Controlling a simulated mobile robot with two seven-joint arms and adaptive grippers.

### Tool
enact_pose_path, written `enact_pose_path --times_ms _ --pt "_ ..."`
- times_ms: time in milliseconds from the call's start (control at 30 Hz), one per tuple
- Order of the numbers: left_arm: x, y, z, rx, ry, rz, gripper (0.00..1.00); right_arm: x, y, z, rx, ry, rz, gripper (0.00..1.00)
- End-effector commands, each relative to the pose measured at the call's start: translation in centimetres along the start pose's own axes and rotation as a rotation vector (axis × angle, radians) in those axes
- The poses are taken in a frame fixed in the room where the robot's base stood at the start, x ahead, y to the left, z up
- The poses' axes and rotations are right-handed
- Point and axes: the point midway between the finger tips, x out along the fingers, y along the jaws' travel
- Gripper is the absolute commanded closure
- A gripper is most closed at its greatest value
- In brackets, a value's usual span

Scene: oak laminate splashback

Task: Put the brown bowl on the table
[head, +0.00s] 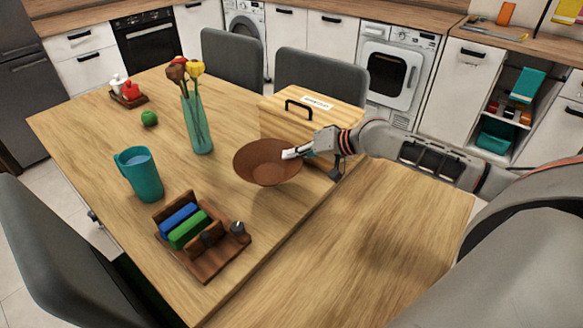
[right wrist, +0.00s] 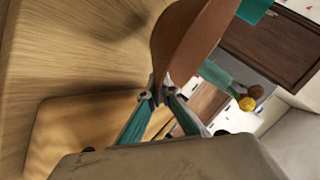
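The brown bowl (head: 267,164) is over the wooden table (head: 330,240), right of the vase. A dark shadow lies on the wood apart from the bowl, so the bowl appears held above the tabletop. My left gripper is not in view.
A wooden box with a black handle (head: 312,112) stands behind the gripper. A teal vase with flowers (head: 197,125), a teal jug (head: 140,175) and a wooden holder with sponges (head: 205,240) stand left of the bowl. The table's front right is clear.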

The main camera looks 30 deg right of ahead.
Motion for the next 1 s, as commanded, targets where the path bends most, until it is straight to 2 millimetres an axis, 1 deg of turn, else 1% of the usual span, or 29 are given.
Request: enact_pose_path --times_ms 33,100,233,500,700,767,800,1000 --pt "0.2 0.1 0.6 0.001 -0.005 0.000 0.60 0.8 0.9 0.9 0.007 -0.005 0.002 1.00" --pt "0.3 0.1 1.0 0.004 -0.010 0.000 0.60 1.4 1.8 1.6 0.006 -0.005 0.003 1.00" --pt "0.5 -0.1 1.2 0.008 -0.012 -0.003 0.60 2.2 2.7 2.4 0.005 -0.003 0.002 1.00" --pt "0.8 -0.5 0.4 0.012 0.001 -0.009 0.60 2.3 2.9 2.4 0.001 -0.001 0.001 1.00" --pt "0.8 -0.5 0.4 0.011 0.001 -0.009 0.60 2.5 3.1 2.6 0.001 -0.001 0.001 1.00" --pt "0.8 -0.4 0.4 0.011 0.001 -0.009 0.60 2.5 3.1 2.6 0.001 -0.002 0.002 0.82" --pt "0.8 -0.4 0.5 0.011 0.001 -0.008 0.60 2.5 3.1 2.6 0.001 -0.002 0.002 0.79" --pt "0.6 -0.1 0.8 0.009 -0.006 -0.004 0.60 2.5 3.1 2.6 0.001 -0.002 0.002 0.79"
